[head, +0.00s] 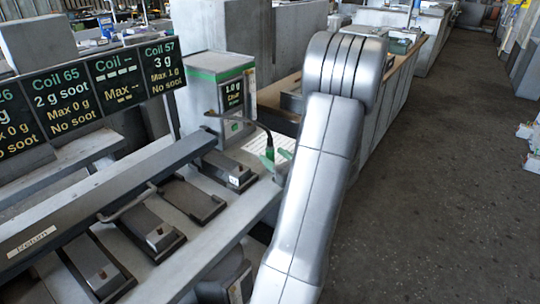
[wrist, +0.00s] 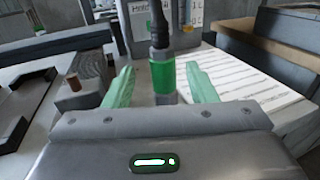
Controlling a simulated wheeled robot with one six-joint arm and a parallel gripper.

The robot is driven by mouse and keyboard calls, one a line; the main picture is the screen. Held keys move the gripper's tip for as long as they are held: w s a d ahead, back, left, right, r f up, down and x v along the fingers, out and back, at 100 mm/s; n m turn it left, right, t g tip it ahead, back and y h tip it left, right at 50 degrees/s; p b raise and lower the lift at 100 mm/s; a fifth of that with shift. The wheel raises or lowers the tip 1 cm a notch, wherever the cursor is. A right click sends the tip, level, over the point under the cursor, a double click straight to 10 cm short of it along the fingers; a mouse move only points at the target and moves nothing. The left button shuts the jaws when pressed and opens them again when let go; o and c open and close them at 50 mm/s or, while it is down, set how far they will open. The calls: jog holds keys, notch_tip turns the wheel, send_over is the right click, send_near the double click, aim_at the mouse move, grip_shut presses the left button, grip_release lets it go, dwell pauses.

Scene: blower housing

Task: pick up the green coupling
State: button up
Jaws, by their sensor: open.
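The green coupling (wrist: 162,73) is a bright green sleeve on the end of a dark hose, with a grey metal end below it. In the wrist view it stands upright between the two pale green fingers of my gripper (wrist: 162,80). The gripper is open, with a gap on each side of the coupling. In the head view the coupling (head: 269,153) shows small at the end of the curved hose, left of my arm. The gripper body is mostly hidden there behind my arm.
A grey box with a green band (head: 215,90) stands behind, and the hose comes from it. A printed sheet (wrist: 245,82) lies right of the coupling. Several dark blocks sit in the bench slots by a long bar (head: 110,203). Coil signs (head: 65,92) stand at left. Open floor lies right.

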jog(key=p+x, duration=0.1)
jog(key=x, duration=0.4)
jog(key=shift+w+f, duration=0.2)
jog(key=shift+w, duration=0.05)
grip_shut()
notch_tip(320, 180, up, 10)
dwell(0.6)
